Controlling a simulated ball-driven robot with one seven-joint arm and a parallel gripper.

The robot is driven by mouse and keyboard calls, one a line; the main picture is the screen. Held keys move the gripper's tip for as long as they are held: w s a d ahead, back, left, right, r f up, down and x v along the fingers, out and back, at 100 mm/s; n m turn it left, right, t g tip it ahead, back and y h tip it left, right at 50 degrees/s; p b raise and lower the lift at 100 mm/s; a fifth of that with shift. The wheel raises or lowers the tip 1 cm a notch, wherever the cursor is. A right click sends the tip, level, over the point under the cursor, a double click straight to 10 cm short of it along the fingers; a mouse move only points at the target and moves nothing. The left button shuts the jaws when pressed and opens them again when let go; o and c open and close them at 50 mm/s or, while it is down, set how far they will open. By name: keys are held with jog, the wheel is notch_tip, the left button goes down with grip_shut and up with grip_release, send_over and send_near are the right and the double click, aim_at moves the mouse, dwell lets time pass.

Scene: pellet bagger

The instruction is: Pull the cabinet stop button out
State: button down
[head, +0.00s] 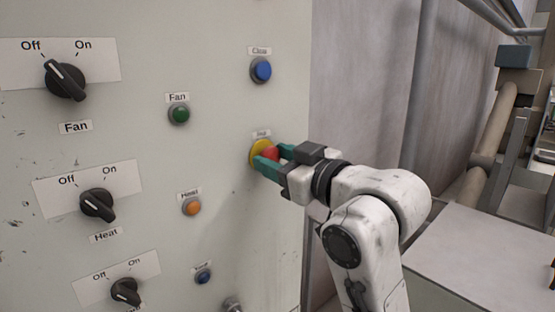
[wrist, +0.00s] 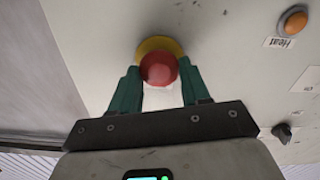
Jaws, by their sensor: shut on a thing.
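The cabinet stop button is a red mushroom head (head: 271,154) on a yellow round base (head: 257,150), on the pale cabinet panel's right side under a small label. My gripper (head: 272,158) has its two green fingers on either side of the red head and is shut on it. In the wrist view the red head (wrist: 159,69) sits between the fingertips (wrist: 159,76), with the yellow base (wrist: 154,46) showing behind it. How far the head stands out from the base is hard to tell.
A blue button (head: 261,70) sits above the stop button. A green Fan button (head: 179,114), an orange Heat button (head: 192,206) and black rotary switches (head: 97,205) are to the left. A grey box top (head: 480,255) lies at the right.

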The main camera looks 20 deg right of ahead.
jog(key=shift+s, duration=0.15)
jog(key=shift+s+d, duration=0.2)
jog(key=shift+s, duration=0.25)
jog(key=shift+w, duration=0.1)
jog(key=c, duration=0.5)
grip_release()
